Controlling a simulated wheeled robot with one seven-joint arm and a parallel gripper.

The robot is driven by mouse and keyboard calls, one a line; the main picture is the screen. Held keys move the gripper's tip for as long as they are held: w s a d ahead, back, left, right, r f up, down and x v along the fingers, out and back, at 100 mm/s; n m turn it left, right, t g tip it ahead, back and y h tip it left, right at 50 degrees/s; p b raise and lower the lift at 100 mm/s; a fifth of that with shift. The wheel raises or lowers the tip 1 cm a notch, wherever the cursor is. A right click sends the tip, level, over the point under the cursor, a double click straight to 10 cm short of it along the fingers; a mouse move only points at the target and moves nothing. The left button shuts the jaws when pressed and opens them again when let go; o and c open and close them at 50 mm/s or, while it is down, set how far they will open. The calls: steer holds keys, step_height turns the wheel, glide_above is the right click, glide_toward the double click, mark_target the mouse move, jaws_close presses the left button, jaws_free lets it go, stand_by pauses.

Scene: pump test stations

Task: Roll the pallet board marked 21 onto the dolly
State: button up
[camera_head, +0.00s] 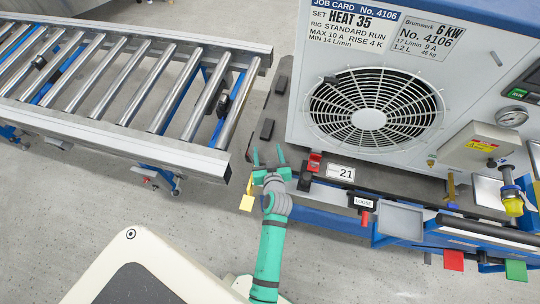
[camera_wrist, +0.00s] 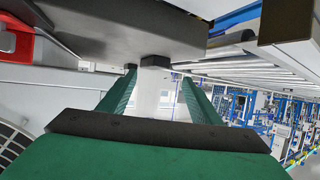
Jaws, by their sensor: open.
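The pallet board (camera_head: 277,105) is a dark slab under a large white pump unit (camera_head: 465,85), with a white label "21" (camera_head: 341,173) at its front edge. The dolly, a frame of steel rollers (camera_head: 185,148), stands to its left with a floor gap between them. My gripper (camera_head: 268,156) is open and empty at the board's front left corner. In the wrist view, a dark slab (camera_wrist: 140,35), likely the board, fills the top, and a small black block (camera_wrist: 155,61) shows between and beyond my fingertips (camera_wrist: 160,78). I cannot tell whether they touch it.
A red latch (camera_head: 314,162) sits just right of my gripper, and a red handle (camera_head: 365,218) hangs under a "LOOSE" tag (camera_head: 364,203). A yellow tag (camera_head: 247,195) hangs near the dolly's corner. Grey floor below the dolly is free.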

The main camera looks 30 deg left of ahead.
mark_target(266, 138)
steer(key=x, duration=0.6)
steer(key=shift+w+a+f, duration=0.1)
steer(key=shift+w+a, duration=0.05)
steer(key=shift+a, duration=0.05)
steer(key=shift+w+a+f, duration=0.25)
steer(key=shift+w+a, duration=0.05)
steer(key=shift+w, duration=0.15)
jaws_close()
steer(key=shift+d, duration=0.15)
